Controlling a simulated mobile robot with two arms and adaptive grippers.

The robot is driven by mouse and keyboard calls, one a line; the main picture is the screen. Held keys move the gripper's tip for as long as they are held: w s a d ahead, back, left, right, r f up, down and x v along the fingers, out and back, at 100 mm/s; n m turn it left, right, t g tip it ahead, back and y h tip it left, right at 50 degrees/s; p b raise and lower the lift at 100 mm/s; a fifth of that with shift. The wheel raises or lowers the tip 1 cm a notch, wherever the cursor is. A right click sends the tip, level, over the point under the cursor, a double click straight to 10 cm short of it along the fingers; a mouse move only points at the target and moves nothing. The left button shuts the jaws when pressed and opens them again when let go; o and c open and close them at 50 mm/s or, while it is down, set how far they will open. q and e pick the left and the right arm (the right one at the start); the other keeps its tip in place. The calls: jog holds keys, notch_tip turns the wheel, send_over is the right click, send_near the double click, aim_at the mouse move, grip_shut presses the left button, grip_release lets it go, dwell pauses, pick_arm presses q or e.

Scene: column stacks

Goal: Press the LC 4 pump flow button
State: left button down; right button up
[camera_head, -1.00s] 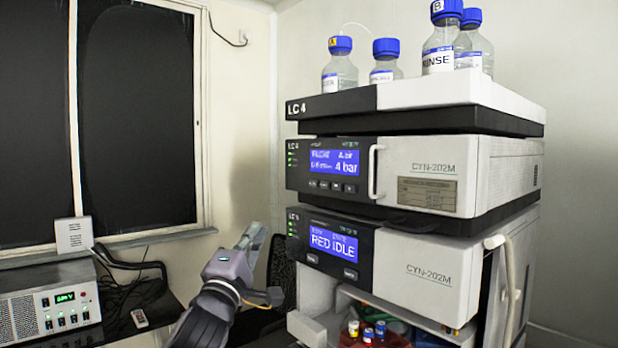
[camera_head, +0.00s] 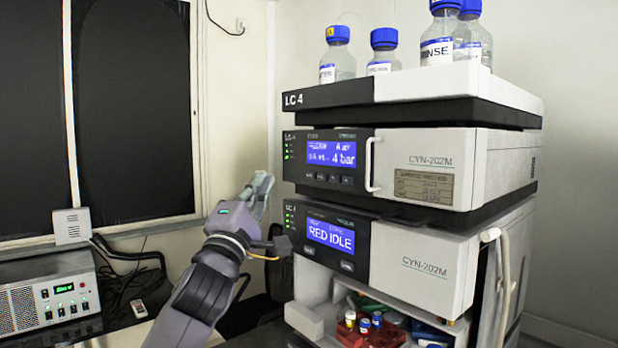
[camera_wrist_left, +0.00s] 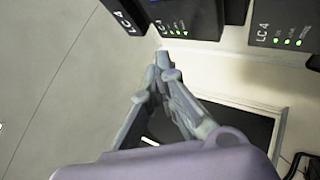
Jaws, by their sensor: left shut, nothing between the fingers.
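The LC 4 stack stands right of centre in the head view. Its upper module is the pump (camera_head: 330,160), with a blue screen (camera_head: 331,152) showing a reading of 4 bar. A row of small dark buttons (camera_head: 330,178) sits under that screen; their labels are too small to read. My left gripper (camera_head: 262,181) is shut and empty, pointing up, left of the pump's front and apart from it. In the left wrist view the shut fingertips (camera_wrist_left: 160,62) show below the LC 4 module fronts (camera_wrist_left: 190,22). My right gripper is not in view.
Blue-capped bottles (camera_head: 384,52) stand on top of the stack. A white handle (camera_head: 371,165) sticks out beside the pump screen. A power unit (camera_head: 48,304) stands at left.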

aim_at(311, 175)
pick_arm(q)
jog(key=w+d+b, duration=0.1)
jog(key=w+d, duration=0.3)
jog(key=d, duration=0.2)
jog(key=shift+b, duration=0.35)
jog(key=shift+w+d, duration=0.1)
jog(key=shift+w, duration=0.05)
dwell(1.1)
jog(key=shift+w+d, duration=0.2)
jog(key=shift+d, duration=0.05)
jog(key=shift+w+d, duration=0.25)
jog(key=shift+d, duration=0.1)
dwell(0.7)
jog(key=shift+s+a, duration=0.1)
jog(key=shift+a, duration=0.1)
jog(key=shift+s+a, duration=0.4)
jog(key=shift+a, duration=0.1)
